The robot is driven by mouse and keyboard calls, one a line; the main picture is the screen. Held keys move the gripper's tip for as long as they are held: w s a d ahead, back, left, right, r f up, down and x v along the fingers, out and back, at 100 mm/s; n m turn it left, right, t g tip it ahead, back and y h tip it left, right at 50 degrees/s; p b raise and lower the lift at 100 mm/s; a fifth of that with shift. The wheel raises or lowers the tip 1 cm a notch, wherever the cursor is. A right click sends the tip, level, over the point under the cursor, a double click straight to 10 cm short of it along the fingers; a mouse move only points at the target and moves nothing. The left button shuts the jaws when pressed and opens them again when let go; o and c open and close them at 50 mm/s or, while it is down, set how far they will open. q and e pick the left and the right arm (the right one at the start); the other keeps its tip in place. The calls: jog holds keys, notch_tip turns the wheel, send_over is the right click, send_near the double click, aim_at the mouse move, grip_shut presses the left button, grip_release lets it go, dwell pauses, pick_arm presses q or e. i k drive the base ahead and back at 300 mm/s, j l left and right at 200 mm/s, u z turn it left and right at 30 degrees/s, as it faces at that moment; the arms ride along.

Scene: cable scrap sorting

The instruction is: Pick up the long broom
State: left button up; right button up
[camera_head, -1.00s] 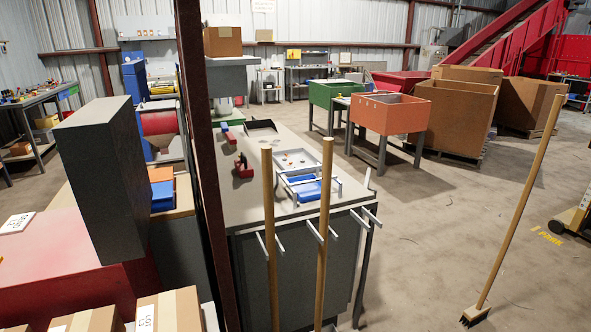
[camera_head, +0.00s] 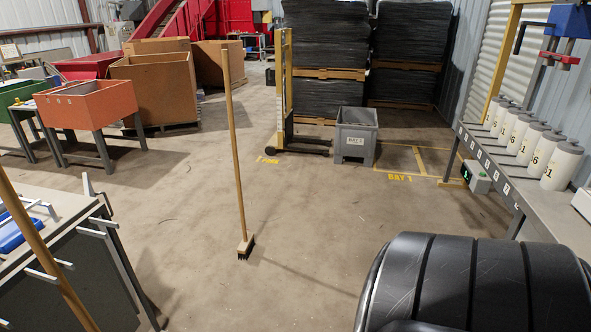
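A long broom (camera_head: 236,160) stands nearly upright in the open floor, left of the view's middle. It has a thin wooden handle and a small wooden head (camera_head: 245,246) with dark bristles that touch the floor. A second wooden pole (camera_head: 45,262) stands tilted in the picture at the lower left, by the white hooks of the workbench; its lower end is out of view. Neither of my grippers is in view.
A large black ribbed rounded object (camera_head: 470,285) fills the lower right. A grey bench (camera_head: 520,188) with numbered white bottles stands right. A workbench (camera_head: 75,285) with white hooks (camera_head: 90,232) is lower left. A grey bin (camera_head: 356,138) stands behind. The floor around the broom is clear.

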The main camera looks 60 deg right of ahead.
aim_at(245, 247)
jog(key=z, duration=1.55)
jog(key=i+l+u, duration=0.15)
jog(key=i+l, duration=0.4)
jog(key=i, duration=0.4)
jog(key=i+l+u, duration=0.15)
jog(key=i+l, duration=0.55)
jog(key=i, duration=0.2)
jog(key=i+l+u, duration=0.1)
jog(key=i+l, duration=0.65)
jog(key=i, duration=0.1)
